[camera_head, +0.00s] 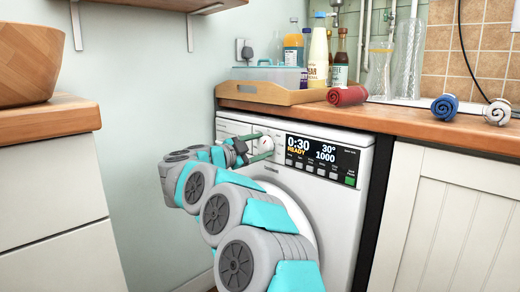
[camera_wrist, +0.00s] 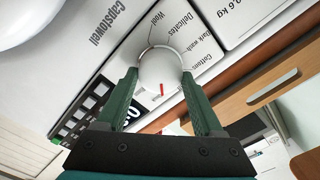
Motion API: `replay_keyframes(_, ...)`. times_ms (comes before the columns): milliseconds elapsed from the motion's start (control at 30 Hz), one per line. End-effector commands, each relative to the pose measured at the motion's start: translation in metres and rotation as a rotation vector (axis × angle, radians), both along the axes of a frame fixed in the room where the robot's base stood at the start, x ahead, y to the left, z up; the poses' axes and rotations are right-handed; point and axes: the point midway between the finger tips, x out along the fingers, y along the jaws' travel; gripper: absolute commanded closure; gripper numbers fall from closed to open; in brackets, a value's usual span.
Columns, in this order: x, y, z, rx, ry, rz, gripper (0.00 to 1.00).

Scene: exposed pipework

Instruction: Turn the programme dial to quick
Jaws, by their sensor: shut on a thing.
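The programme dial (camera_wrist: 160,68) is a round white knob on the washing machine's front panel (camera_head: 232,130). It also shows in the head view (camera_head: 264,144). A red mark on it points toward the bottom of the wrist view; the label there cannot be read. Wool, Delicates, Dark wash and Cotton are printed around it. My gripper (camera_wrist: 159,76) is shut on the dial, one green finger on each side; it shows in the head view (camera_head: 266,147) too. The display (camera_head: 322,150) reads 0:30, READY, 30° and 1000.
A wooden worktop (camera_head: 400,122) runs above the machine. It bears a wooden tray (camera_head: 270,95), bottles (camera_head: 318,55) and rolled towels (camera_head: 347,95). A cabinet with a wooden bowl (camera_head: 28,62) stands at left. My arm covers part of the machine's door.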

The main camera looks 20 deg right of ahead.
Motion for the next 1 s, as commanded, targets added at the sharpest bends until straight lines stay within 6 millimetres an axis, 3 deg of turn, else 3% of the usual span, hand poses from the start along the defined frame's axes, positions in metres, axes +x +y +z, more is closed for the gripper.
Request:
replay_keyframes(567,-0.0002,0.0002,-0.0006,0.015,-0.036,0.0,0.87)
replay_keyframes(600,-0.0002,0.0002,-0.0006,0.015,-0.036,0.0,0.29)
replay_keyframes(833,-0.0002,-0.0001,-0.0004,0.014,-0.035,-0.001,0.03)
replay_keyframes(1000,-0.0004,-0.0002,-0.0002,0.014,-0.036,-0.001,0.01)
